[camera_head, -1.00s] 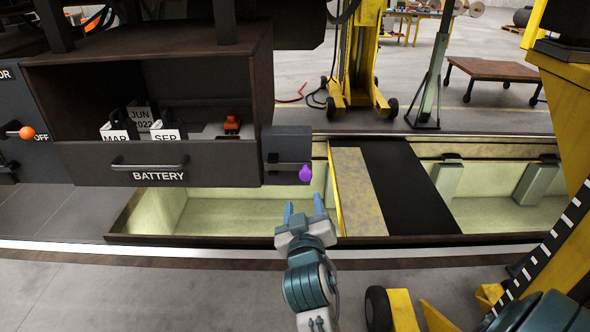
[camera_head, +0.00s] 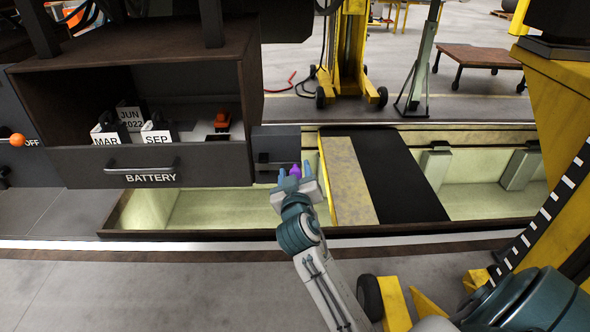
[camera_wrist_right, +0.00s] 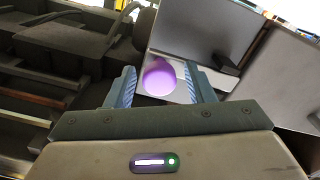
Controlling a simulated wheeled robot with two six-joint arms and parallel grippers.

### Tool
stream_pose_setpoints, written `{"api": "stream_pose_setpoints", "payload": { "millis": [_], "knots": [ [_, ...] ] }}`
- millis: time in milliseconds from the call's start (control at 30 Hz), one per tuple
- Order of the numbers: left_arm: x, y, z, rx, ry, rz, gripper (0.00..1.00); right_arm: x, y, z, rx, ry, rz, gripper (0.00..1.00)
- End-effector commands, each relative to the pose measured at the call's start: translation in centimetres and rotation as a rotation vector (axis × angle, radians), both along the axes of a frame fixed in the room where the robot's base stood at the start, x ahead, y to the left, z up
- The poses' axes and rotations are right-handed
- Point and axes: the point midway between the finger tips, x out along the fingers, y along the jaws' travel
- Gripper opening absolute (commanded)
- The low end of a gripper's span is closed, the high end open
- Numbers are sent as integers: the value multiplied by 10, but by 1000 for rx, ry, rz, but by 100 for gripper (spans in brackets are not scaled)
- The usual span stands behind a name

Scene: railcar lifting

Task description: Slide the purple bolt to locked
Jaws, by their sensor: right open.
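The purple bolt (camera_head: 295,171) shows as a small knob on a dark grey housing (camera_head: 275,142) at the right of the battery box. My right gripper (camera_head: 294,173) is open, with its blue fingers on either side of the knob in the head view. In the right wrist view the round purple bolt knob (camera_wrist_right: 159,77) sits between the fingertips (camera_wrist_right: 162,86), nearer the left finger. I cannot tell whether either finger touches it. The gripper partly hides the knob's lower part in the head view. My left gripper is not in view.
An orange knob (camera_head: 17,140) is at the far left. A lit pit (camera_head: 200,210) lies below, crossed by a black plate (camera_head: 385,175). Yellow equipment (camera_head: 555,130) stands close at the right.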

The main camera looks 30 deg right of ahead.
Motion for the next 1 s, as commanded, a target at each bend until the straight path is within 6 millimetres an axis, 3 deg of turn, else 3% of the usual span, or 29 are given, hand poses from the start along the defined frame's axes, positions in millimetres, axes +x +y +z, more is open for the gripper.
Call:
{"api": "stream_pose_setpoints", "payload": {
  "millis": [267, 500, 733, 1000],
  "knots": [
    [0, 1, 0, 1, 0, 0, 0, 1, -1, -1, 0, 0, 0, 47],
    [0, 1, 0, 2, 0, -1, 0, 1, 0, -1, 0, 1, 0, 0],
    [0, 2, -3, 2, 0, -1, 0, 4, 4, -3, 4, 0, -1, 0],
    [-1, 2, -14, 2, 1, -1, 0, 22, 34, -4, 7, -1, -1, 0]
  ]
}}
